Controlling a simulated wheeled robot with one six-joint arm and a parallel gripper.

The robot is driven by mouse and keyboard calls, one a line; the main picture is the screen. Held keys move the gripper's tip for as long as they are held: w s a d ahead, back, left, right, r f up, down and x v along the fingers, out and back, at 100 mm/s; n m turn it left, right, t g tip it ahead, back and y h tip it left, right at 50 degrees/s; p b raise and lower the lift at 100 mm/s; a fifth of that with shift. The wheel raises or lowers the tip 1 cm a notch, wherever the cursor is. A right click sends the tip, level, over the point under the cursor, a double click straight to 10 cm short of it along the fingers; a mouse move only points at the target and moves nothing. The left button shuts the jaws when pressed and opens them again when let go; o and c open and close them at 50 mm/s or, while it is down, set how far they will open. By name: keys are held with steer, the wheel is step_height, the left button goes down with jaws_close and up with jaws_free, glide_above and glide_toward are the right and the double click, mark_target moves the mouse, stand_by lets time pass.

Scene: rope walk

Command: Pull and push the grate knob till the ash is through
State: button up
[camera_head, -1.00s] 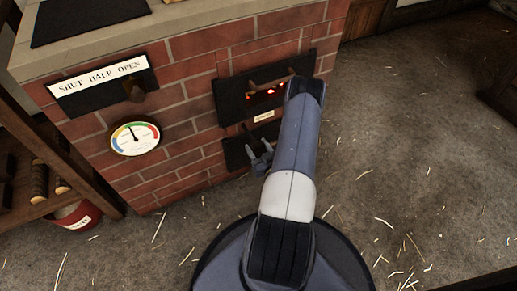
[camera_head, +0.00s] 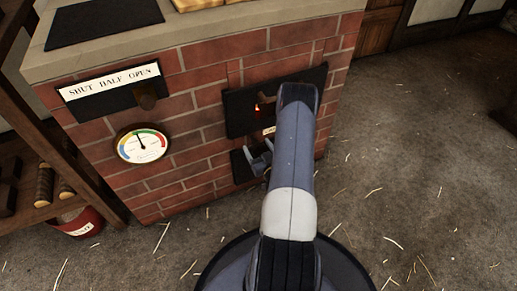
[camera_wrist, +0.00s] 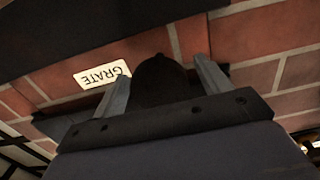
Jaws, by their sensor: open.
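The grate knob (camera_wrist: 160,76) is dark and rounded in the wrist view. It sits between the two grey fingers of my gripper (camera_wrist: 165,88), which is open around it and not closed on it. I cannot tell whether a finger touches the knob. A white "GRATE" label (camera_wrist: 101,76) shows beside it. In the head view my gripper (camera_head: 259,160) is at the low dark grate plate (camera_head: 240,167) on the brick stove; my arm hides the knob there. The ash is not visible.
A damper plate (camera_head: 108,105) marked "SHUT HALF OPEN" and a round gauge (camera_head: 142,143) are on the brick face at left. A wooden shelf (camera_head: 50,209) and a red bucket (camera_head: 84,224) stand further left. Straw-strewn floor (camera_head: 420,160) is open at right.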

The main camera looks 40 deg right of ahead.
steer(key=p+v, duration=0.2)
steer(key=v, duration=0.8)
steer(key=shift+s+a+p, duration=0.2)
steer(key=shift+s+p, duration=0.1)
steer(key=shift+s, duration=0.05)
